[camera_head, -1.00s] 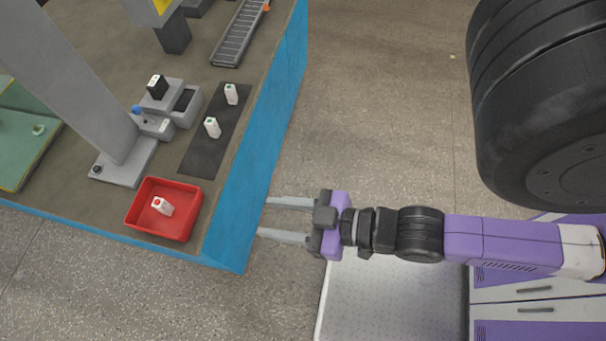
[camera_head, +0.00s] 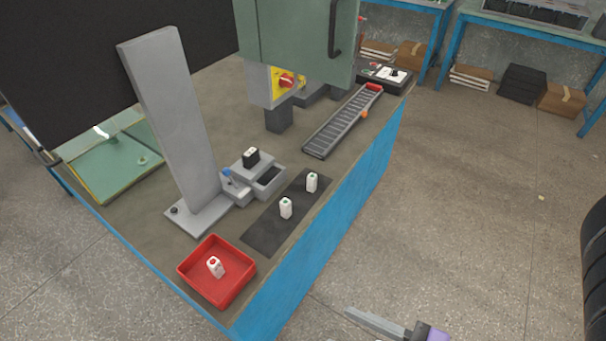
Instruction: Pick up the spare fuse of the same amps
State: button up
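Two white fuses stand upright on a dark mat (camera_head: 262,232) near the bench's right edge. The nearer fuse (camera_head: 286,208) and the farther fuse (camera_head: 312,182) each show a small green mark on top. A white fuse with a red mark (camera_head: 215,267) lies in a red tray (camera_head: 236,291) at the bench's front corner. Any amp figures are too small to read. My gripper (camera_head: 352,315) is only partly in view at the bottom edge, off the bench and away from the fuses. One finger shows, with nothing seen at it; the other is cut off.
A grey fixture (camera_head: 268,178) with a black block (camera_head: 251,157) stands beside the mat, near a tall grey post (camera_head: 172,120). A roller conveyor (camera_head: 340,125) and a green cabinet (camera_head: 298,40) are behind.

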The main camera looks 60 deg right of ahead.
aim_at(312, 179)
jog(key=l+z, duration=0.15)
jog(key=z, duration=0.25)
jog(key=l+z, duration=0.15)
jog(key=z, duration=0.3)
jog(key=i+l+z, duration=0.1)
jog(key=z, duration=0.3)
jog(key=l+z, duration=0.1)
jog(key=z, duration=0.3)
jog(key=i+j, duration=0.05)
